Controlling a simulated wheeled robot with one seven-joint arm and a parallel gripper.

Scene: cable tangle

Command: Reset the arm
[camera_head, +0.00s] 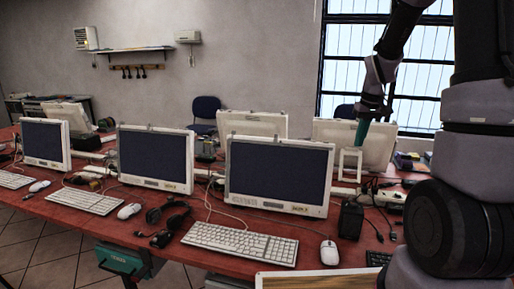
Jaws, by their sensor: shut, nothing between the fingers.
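My arm (384,62) hangs down from the upper right of the head view, in front of the barred window. My gripper (360,138) points down at its lower end and is shut and empty. Its teal tip shows above the back part of the red table, beside the back of a white monitor (328,136). From this single view I cannot tell how far the tip is from that monitor or from the white frame (349,162) just below it.
The red table (165,262) carries several monitors, such as the near one (278,173), plus keyboards (240,243), a white mouse (329,252), a black speaker box (351,219) and loose cables. Blue chairs (205,108) stand behind. A wooden-topped board (315,281) lies at the front edge.

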